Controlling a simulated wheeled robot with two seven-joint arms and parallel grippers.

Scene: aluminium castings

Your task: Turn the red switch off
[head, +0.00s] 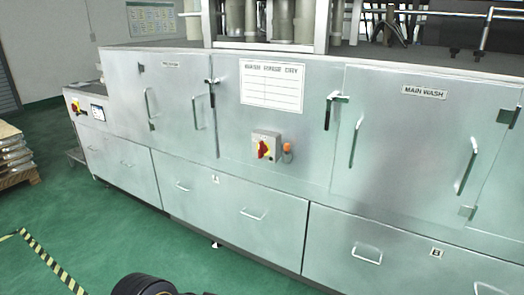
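A red rotary switch (264,148) with a yellow backing sits on a small grey box (267,144) on the front of the metal washing machine (230,125). Its handle looks roughly upright, but it is too small to tell its exact setting. An orange knob or lamp (287,149) is at the right side of the box. A second, smaller red and yellow switch (75,106) is at the machine's far left end, beside a small display (97,112). Neither of my grippers is in view; nothing touches the red switch.
A white chart (272,85) is above the switch box. Door handles (356,141) and black latches (327,113) stick out on both sides. Drawers with handles (253,215) run below. A pallet with stacked castings (14,157) stands at left. Green floor (90,235) in front is mostly clear.

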